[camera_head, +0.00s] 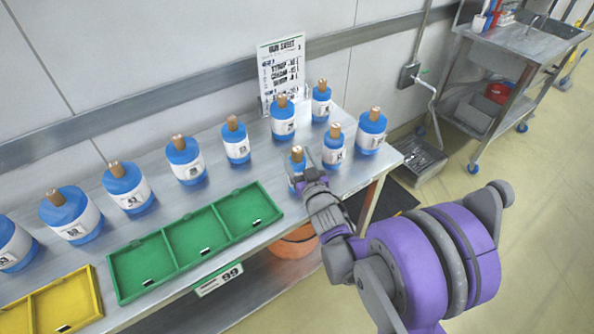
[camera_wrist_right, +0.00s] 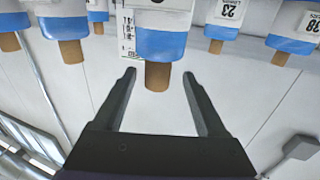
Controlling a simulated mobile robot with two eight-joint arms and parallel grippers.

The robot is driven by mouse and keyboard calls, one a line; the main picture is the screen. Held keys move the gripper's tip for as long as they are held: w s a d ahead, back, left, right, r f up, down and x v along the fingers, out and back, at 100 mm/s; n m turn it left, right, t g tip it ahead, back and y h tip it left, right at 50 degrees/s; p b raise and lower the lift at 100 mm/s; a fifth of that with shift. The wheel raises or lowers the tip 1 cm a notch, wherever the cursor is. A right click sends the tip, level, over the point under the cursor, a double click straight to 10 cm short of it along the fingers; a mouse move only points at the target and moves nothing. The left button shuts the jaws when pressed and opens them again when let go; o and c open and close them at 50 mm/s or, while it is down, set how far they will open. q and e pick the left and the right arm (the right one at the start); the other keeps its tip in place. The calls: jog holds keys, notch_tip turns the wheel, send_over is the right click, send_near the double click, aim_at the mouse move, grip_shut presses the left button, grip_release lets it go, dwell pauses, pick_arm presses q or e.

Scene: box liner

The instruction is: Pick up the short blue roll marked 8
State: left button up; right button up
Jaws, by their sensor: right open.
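Several blue rolls with white labels and brown cores stand on the metal table. One blue roll (camera_head: 297,156) stands near the front edge at the right, partly hidden by my right gripper (camera_head: 309,181). In the right wrist view, a blue roll (camera_wrist_right: 160,44) with a brown core is ahead of and between the two open fingers of my right gripper (camera_wrist_right: 158,90), not clamped. Its label is mostly cut off, so I cannot read its number. Other labels there seem to read 23 (camera_wrist_right: 231,11) and 38 (camera_wrist_right: 305,24). I cannot make out an 8 in the head view. My left gripper is out of view.
Neighbouring rolls (camera_head: 333,146) and (camera_head: 283,122) stand close to my right gripper. A green three-part tray (camera_head: 185,240) and a yellow tray (camera_head: 60,302) lie along the front edge. A printed sign (camera_head: 282,68) stands at the back. A steel cart (camera_head: 520,42) is at the far right.

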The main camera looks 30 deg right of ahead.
jog(key=x, duration=0.5)
jog(key=shift+w+d+f+p, duration=0.15)
jog(key=shift+w+p, duration=0.05)
jog(key=shift+p, duration=0.2)
jog(key=shift+s, duration=0.1)
jog(key=shift+c, duration=0.9)
grip_shut()
